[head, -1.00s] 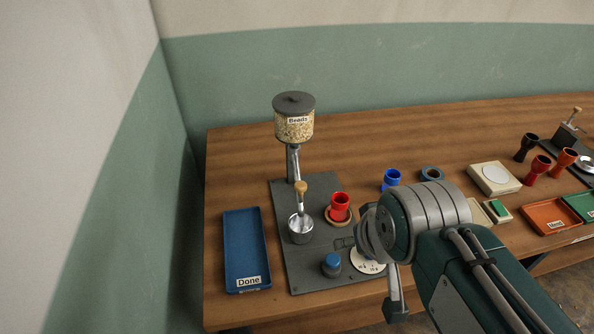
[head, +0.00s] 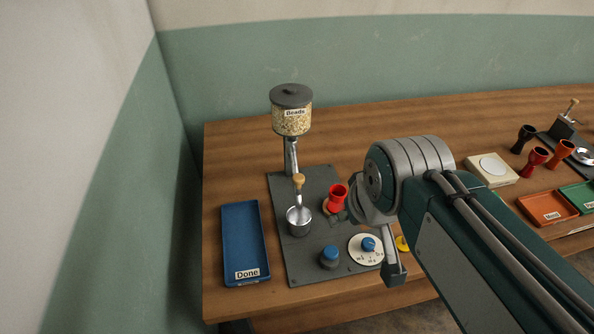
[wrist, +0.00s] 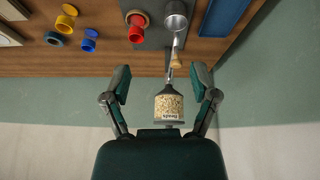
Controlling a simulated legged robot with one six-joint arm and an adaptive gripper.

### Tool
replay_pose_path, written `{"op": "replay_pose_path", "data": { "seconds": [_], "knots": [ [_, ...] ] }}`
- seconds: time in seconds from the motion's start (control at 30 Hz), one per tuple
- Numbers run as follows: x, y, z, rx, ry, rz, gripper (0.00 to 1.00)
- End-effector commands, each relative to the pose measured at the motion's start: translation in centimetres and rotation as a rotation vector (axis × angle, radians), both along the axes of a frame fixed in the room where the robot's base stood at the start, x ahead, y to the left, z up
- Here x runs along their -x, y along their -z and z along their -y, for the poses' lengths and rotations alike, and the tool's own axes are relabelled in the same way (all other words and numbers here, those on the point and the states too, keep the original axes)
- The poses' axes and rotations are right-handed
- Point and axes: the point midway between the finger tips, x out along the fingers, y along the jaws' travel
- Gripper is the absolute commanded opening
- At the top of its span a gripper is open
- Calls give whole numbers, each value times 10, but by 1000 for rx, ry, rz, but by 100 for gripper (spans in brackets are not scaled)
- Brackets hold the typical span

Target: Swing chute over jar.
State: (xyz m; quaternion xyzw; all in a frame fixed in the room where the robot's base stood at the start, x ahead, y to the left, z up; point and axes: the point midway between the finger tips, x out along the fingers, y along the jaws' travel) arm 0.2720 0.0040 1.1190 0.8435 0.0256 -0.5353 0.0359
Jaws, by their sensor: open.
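The bead hopper (head: 291,112), labelled Beads, stands on a post at the back of a grey base plate (head: 316,183). A metal chute (head: 299,200) with a wooden knob (head: 298,181) slants down from the post toward a metal cup (head: 299,225), which may be the jar. The chute's lower end appears over or at the cup's mouth; the exact contact is unclear. A red goblet-shaped vessel (head: 336,197) stands right of the cup. My gripper (wrist: 160,70) is open and empty, its fingers either side of the hopper and chute in the wrist view, touching neither visibly.
A blue Done tray (head: 244,245) lies left of the base plate. A blue button (head: 330,257) and a dial (head: 364,249) are at its front. Blue and yellow vessels (wrist: 66,23) show in the wrist view. The wall is close on the left.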

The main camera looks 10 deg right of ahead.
Motion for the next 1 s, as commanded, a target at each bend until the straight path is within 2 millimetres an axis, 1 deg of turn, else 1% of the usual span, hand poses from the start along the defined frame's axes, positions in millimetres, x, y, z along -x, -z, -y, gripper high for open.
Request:
{"op": "replay_pose_path", "data": {
  "seconds": [0.03,0.2,0.5,0.73,0.9,1.0],
  "knots": [
    [-11,-4,-2,11,-30,-24,76],
    [-42,-16,-7,50,-135,-91,76],
    [-100,-23,-18,105,-326,-205,76],
    [-146,-18,-29,136,-476,-291,76],
    [-179,-8,-39,153,-589,-352,76],
    [-196,-1,-44,160,-649,-384,76]
  ]
}}
